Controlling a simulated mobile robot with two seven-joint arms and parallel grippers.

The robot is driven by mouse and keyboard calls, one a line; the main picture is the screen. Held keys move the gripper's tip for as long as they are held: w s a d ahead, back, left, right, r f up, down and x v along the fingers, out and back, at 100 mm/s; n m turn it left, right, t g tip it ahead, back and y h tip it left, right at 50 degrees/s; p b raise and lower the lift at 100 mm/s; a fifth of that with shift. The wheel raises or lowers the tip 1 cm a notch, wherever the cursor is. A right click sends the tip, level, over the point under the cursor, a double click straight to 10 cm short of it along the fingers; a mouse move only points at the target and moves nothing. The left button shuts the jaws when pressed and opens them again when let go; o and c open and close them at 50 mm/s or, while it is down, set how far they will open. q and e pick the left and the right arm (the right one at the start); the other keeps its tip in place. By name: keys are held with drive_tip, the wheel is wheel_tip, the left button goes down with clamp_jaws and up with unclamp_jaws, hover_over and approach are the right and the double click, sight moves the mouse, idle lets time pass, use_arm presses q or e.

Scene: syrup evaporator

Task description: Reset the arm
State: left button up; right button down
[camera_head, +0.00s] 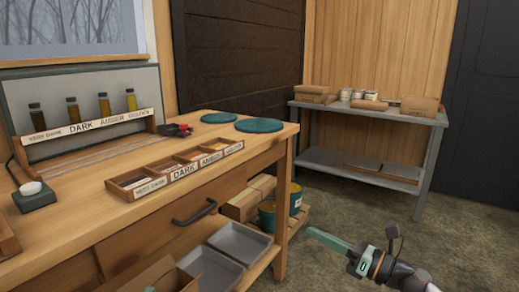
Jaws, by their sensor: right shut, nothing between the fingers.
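My right gripper (315,234) reaches in from the lower right, its long teal fingers pointing left. The fingers are shut together with nothing between them. It is over the floor, to the right of the wooden workbench (245,124) and clear of it in the picture. My arm behind it (405,276) runs out of the lower right corner.
The bench carries a rack of dark to amber bottles (90,128), a labelled sorting tray (176,170) and two teal discs (259,125). Teal buckets (267,218) stand beside the bench leg. A grey shelf (400,115) holds boxes at the back right. Open floor (370,215) lies between.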

use_arm(q)
drive_tip(key=w+a+f+n+g+y+p, duration=0.3)
drive_tip(key=w+f+n+g+y+p, duration=0.25)
drive_tip(key=p, duration=0.95)
drive_tip(key=s+a+f+n+g+y+p, duration=0.1)
drive_tip(key=s+f+n+g+y+p, duration=0.1)
drive_tip(key=s+f+g+y+p, duration=0.2)
drive_tip(key=s+f+g+p, duration=0.3)
drive_tip(key=s+f+p, duration=0.3)
drive_tip(key=shift+s, duration=0.4)
use_arm(e)
drive_tip(key=s+d+f+n+g+h, duration=0.1)
drive_tip(key=s+n+h, duration=0.3)
drive_tip(key=s+n, duration=0.6)
drive_tip(key=s+d+f+n+h, duration=0.1)
drive_tip(key=s+f+n+h, duration=0.3)
drive_tip(key=s+n, duration=0.6)
drive_tip(key=s+d+f+n+g+h, duration=0.1)
drive_tip(key=s+f+n+h, duration=0.2)
drive_tip(key=s+n, duration=0.7)
drive_tip(key=shift+s+d+n+g+h, duration=0.15)
drive_tip(key=shift+s+n+g+h, duration=0.15)
drive_tip(key=shift+n+h, duration=0.6)
